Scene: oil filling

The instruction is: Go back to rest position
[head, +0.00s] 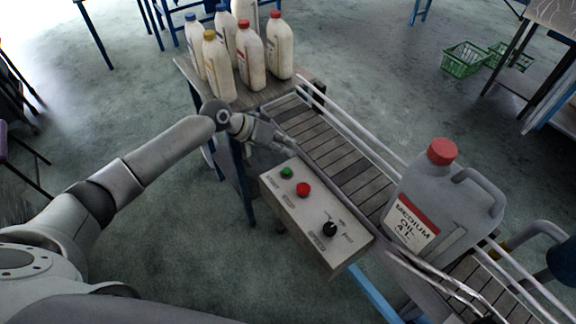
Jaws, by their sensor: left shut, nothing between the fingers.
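My left arm reaches in from the left, and my left gripper (284,146) is shut and empty. It hangs above the far end of the control box (318,221), beside the slatted conveyor (345,160). The box has a green button (286,172), a red button (303,189) and a black knob (330,229). I cannot tell whether the fingers touch anything.
A grey oil canister (458,205) with a red cap stands on the conveyor at right, between metal rails (345,118). Several white bottles (251,58) stand on a table (277,91) at the conveyor's far end.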

